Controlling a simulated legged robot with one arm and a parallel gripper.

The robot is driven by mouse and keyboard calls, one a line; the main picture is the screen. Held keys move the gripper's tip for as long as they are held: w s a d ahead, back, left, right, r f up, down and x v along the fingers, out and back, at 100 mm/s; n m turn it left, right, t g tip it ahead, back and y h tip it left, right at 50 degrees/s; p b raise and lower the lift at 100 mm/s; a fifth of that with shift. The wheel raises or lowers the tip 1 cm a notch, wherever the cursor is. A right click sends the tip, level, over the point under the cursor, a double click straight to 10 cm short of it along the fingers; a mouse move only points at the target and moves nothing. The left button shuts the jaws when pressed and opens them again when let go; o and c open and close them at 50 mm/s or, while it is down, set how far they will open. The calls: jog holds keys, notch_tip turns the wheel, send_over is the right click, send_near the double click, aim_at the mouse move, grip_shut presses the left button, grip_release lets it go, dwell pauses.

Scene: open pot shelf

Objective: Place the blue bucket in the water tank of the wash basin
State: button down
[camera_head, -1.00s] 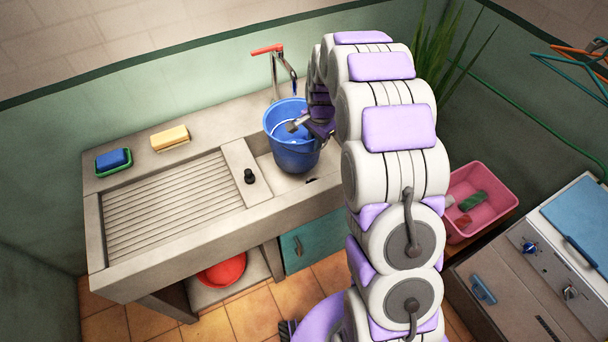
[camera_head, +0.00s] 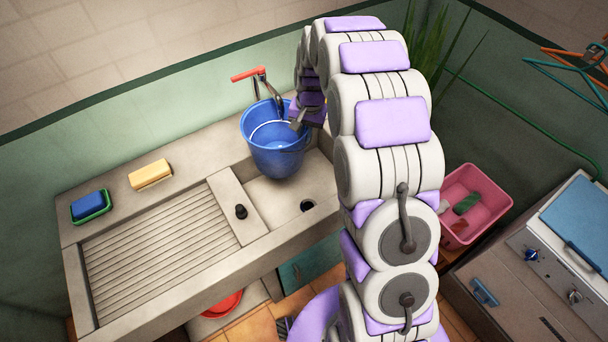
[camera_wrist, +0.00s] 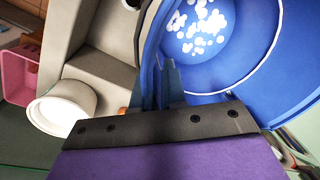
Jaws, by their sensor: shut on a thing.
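The blue bucket (camera_head: 278,160) is upright or nearly so, at the back of the wash basin's water tank (camera_head: 268,200) in the head view, below the tap (camera_head: 262,82). Whether its base touches the tank floor cannot be told. My gripper (camera_head: 298,124) is shut on the right side of the bucket's rim. In the wrist view my gripper (camera_wrist: 165,88) pinches the blue wall, and the bucket (camera_wrist: 285,75) fills the right side with white spots inside. The drain hole (camera_head: 307,205) shows in front of the bucket.
A yellow sponge (camera_head: 150,174) and a blue soap in a green dish (camera_head: 90,206) sit on the back ledge. A pink tub (camera_head: 478,200) stands to the right.

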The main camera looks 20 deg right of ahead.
jog(key=d+f+b, duration=0.1)
jog(key=f+b, duration=0.1)
jog(key=f, duration=0.5)
jog(key=w+d+f+b, duration=0.1)
jog(key=d+f+b, duration=0.1)
jog(key=f, duration=0.5)
jog(key=shift+d+f+b, duration=0.25)
jog(key=shift+f+b, duration=0.05)
jog(key=shift+b, duration=0.05)
jog(key=shift+f, duration=0.1)
jog(key=shift+w+a+f, duration=0.1)
jog(key=shift+a+f, duration=0.05)
jog(key=shift+f, duration=0.35)
jog(key=c, duration=1.2)
grip_release()
